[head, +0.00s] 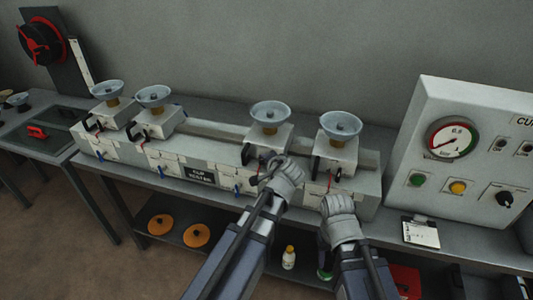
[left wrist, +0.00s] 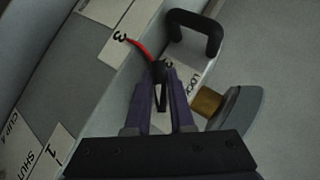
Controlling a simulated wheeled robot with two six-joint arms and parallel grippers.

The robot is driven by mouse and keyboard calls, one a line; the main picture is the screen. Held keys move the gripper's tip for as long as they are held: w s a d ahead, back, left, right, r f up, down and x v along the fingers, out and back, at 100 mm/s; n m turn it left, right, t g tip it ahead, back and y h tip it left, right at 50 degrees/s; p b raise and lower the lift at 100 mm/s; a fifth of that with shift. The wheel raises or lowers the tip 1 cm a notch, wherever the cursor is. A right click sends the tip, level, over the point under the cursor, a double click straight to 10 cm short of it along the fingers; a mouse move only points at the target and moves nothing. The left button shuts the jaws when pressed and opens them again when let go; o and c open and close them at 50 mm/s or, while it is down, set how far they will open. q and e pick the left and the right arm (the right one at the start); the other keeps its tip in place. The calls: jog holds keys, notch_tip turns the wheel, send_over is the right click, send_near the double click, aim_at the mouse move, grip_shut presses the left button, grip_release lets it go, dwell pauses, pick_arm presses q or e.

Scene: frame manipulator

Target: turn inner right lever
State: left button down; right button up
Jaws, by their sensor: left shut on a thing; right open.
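The inner right unit is the third box from the left (head: 262,144), with a grey cup (head: 270,114) on top. Its lever (left wrist: 140,47) shows in the left wrist view as a thin red rod with a black end, beside a label with a 3. My left gripper (head: 273,167) is at the front of this unit. In the left wrist view its purple fingers (left wrist: 160,88) are closed around the lever's black end. In the head view the gripper hides most of this lever. My right gripper (head: 338,205) is open and empty, below the outer right unit (head: 336,152).
A black U-shaped handle (left wrist: 195,35) stands close beside the held lever. Two similar units (head: 155,122) are at the left of the bench. A control panel (head: 455,160) with a gauge stands at the right. A clipboard (head: 421,234) lies before it.

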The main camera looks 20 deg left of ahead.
pick_arm(q)
jog(key=shift+a+r+n+g+h+p, duration=0.1)
jog(key=shift+r+n+g+h+p, duration=0.15)
jog(key=shift+n+h+p, duration=0.6)
jog(key=h+p, duration=0.1)
jog(key=h, duration=0.1)
jog(key=shift+f+n+h, duration=0.15)
jog(key=shift+n+h, duration=0.2)
jog(key=shift+f+n+g+h+p, duration=0.1)
jog(key=shift+n+g+h+p, duration=0.3)
jog(key=shift+h, duration=0.5)
jog(key=shift+s+n+h, duration=0.1)
jog(key=shift+n+h, duration=0.4)
jog(key=shift+h, duration=0.5)
jog(key=c, duration=0.8)
grip_release()
